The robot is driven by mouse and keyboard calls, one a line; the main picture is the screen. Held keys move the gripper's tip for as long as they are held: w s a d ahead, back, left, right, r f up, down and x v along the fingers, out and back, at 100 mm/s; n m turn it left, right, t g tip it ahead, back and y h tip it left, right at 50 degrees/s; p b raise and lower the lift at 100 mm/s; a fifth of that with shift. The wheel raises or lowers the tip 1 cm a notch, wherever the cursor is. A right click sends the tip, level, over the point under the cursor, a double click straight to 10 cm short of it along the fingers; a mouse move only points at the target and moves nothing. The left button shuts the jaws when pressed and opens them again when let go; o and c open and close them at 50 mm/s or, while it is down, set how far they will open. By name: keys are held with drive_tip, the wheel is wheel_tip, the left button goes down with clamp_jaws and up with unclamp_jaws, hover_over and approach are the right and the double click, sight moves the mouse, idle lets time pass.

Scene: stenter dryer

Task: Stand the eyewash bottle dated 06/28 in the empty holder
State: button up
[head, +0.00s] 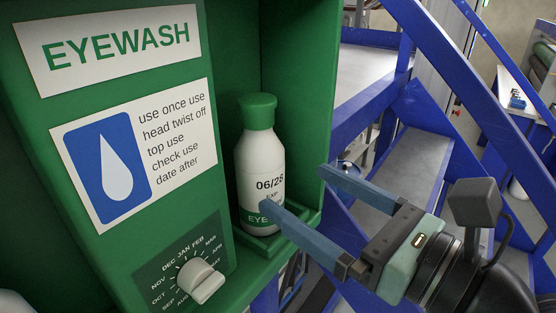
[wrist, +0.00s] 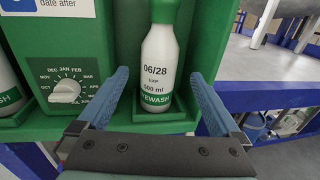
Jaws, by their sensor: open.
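The eyewash bottle dated 06/28 (head: 262,165) is white with a green cap and a green label band. It stands upright in the right-hand holder (head: 243,240) of the green eyewash station. In the wrist view the same bottle (wrist: 157,70) stands on a green base (wrist: 178,128), between and beyond my fingers. My gripper (head: 292,188) is open and empty, with its blue fingers pointing at the bottle. In the head view one finger overlaps the bottle's lower right edge; I cannot tell whether it touches. In the wrist view my fingertips (wrist: 160,80) sit either side of the bottle, apart from it.
A month dial (head: 200,282) sits on the station's front panel, left of the bottle. Another white bottle (wrist: 8,90) stands at the wrist view's left edge. The station's green side wall (wrist: 208,50) is close right of the bottle. Blue metal stairs (head: 400,160) stand behind.

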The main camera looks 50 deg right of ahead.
drive_tip(key=shift+s+a, duration=0.15)
drive_tip(key=shift+s, duration=1.3)
